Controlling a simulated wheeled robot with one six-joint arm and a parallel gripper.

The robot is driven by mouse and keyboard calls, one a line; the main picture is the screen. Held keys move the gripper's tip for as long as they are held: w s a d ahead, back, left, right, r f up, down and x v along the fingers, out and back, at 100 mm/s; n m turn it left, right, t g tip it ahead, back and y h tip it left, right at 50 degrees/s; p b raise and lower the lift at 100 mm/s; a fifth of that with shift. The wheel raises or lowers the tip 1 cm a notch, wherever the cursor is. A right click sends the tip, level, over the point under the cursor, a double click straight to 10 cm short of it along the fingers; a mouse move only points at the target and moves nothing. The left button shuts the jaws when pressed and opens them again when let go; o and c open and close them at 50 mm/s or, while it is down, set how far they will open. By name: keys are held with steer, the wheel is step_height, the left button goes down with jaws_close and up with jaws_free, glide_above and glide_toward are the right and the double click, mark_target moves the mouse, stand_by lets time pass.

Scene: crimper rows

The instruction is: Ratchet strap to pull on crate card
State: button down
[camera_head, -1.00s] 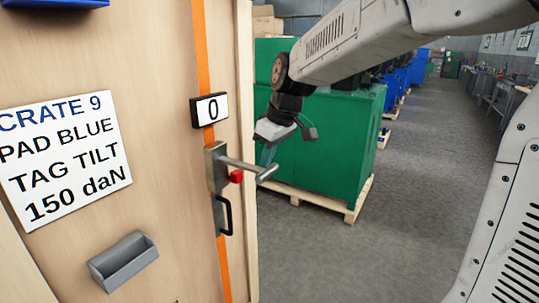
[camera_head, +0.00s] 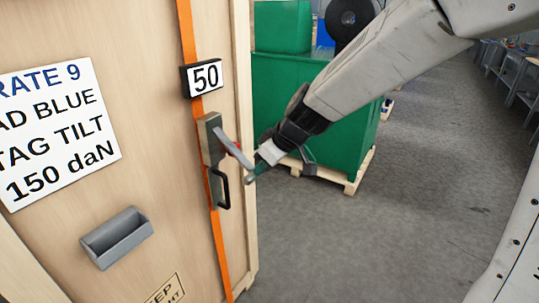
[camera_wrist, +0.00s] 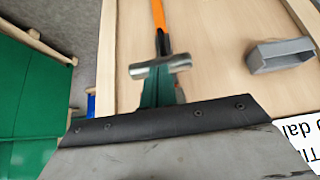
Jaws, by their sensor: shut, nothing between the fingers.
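The crate card (camera_head: 58,130) on the wooden crate reads "150 daN" and, partly cut off, crate 9, pad blue, tag tilt. An orange strap (camera_head: 188,35) runs down the crate. Its display (camera_head: 205,77) reads 50. Below it is the ratchet (camera_head: 210,135), its lever (camera_head: 232,150) slanting down to the right. My gripper (camera_head: 257,168) is shut with nothing between the fingers, at the lever's outer end. In the wrist view the lever's metal crossbar (camera_wrist: 160,66) lies across the green fingertips (camera_wrist: 160,92); I cannot tell whether they touch.
A black handle (camera_head: 222,188) sits below the ratchet. A grey open bin (camera_head: 117,238) is fixed to the crate. A green block (camera_head: 335,130) on a pallet stands behind my arm. The grey floor (camera_head: 330,250) right of the crate is clear.

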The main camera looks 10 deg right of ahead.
steer(key=shift+w+a+f, duration=0.1)
steer(key=shift+a+f, duration=0.05)
steer(key=shift+f, duration=0.35)
steer(key=shift+w+a+f, duration=0.1)
steer(key=shift+f, duration=0.4)
steer(key=shift+s+f, duration=0.1)
steer(key=s+d+f+v, duration=0.1)
steer(key=d+v, duration=0.1)
steer(key=v, duration=1.1)
steer(key=shift+s+f, duration=0.35)
steer(key=shift+f, duration=0.05)
stand_by(0.9)
